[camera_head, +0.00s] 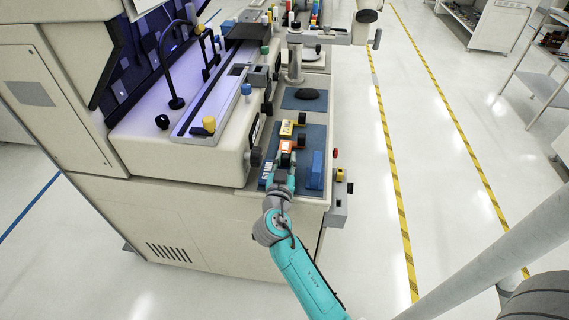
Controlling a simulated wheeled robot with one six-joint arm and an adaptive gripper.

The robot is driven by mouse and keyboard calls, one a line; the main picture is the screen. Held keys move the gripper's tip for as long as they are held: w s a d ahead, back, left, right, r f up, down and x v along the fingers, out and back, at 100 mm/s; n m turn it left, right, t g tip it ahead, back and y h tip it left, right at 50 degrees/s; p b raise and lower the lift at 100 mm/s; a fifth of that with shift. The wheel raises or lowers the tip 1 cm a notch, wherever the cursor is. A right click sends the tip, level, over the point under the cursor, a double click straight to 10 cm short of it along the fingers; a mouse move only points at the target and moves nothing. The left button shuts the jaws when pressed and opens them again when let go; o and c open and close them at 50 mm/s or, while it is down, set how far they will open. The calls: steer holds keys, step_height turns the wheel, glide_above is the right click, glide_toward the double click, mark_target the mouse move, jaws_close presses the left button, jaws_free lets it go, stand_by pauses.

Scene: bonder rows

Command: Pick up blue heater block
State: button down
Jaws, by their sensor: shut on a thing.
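The blue heater block (266,170), with white marks on its side, is at the near left of the blue mat, partly hidden by my gripper. My gripper (285,162) is over the front part of the mat and is shut on this block. The fingertips are small here and partly hidden by the wrist. I cannot tell whether the block is clear of the mat.
A beige machine (190,150) rises at left. The floor aisle (365,200) at right is clear.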

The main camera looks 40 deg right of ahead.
steer(key=v, duration=1.8)
steer(key=shift+f, duration=0.1)
steer(key=shift+w, duration=0.1)
steer(key=w+a+f+n+t+y, duration=0.3)
steer(key=w+a+f+n+y, duration=0.15)
steer(key=w, duration=0.35)
steer(key=w+a+f+n+t+y, duration=0.3)
steer(key=w+a+f+y, duration=0.25)
steer(key=w, duration=0.25)
steer(key=s+d+r+m+g+h, duration=0.3)
steer(key=s+d+r+h, duration=0.2)
steer(key=s, duration=0.3)
steer(key=s+d+r+m+g+h, duration=0.3)
steer(key=s+d+r+m+h, duration=0.1)
steer(key=s, duration=0.4)
steer(key=shift+d+r+h, duration=0.5)
steer(key=shift+s+m, duration=0.1)
steer(key=shift+m, duration=0.15)
